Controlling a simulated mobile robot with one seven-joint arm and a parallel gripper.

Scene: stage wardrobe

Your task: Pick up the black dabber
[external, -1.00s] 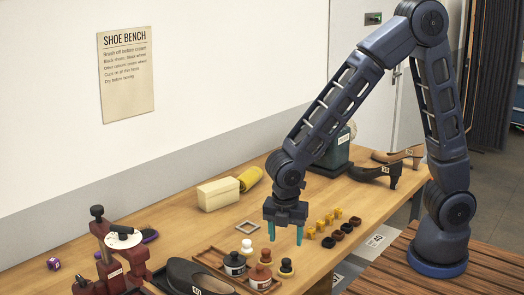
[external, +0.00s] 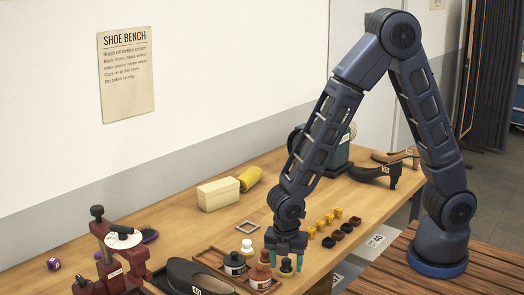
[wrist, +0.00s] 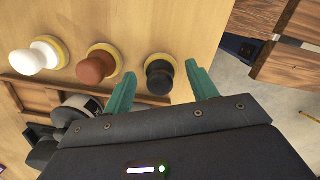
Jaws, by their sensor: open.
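The black dabber (wrist: 159,75) has a dark round knob on a yellow-rimmed base and stands on the bench. In the wrist view it lies between and just beyond my teal fingertips. In the external view the black dabber (external: 286,267) shows between the fingers at the front of the bench. My gripper (external: 286,262) is open and low over it; in the wrist view my gripper (wrist: 160,80) has a finger on either side, with no clear contact. A brown dabber (wrist: 97,66) and a white dabber (wrist: 36,57) stand in a row to its left.
A wooden tray (external: 209,251) with jars, one a white-labelled jar (external: 235,264), sits close to the left. Small yellow and dark pieces (external: 329,219) lie to the right. The bench edge is near the black dabber. A dark shoe (external: 190,273) lies at the front left.

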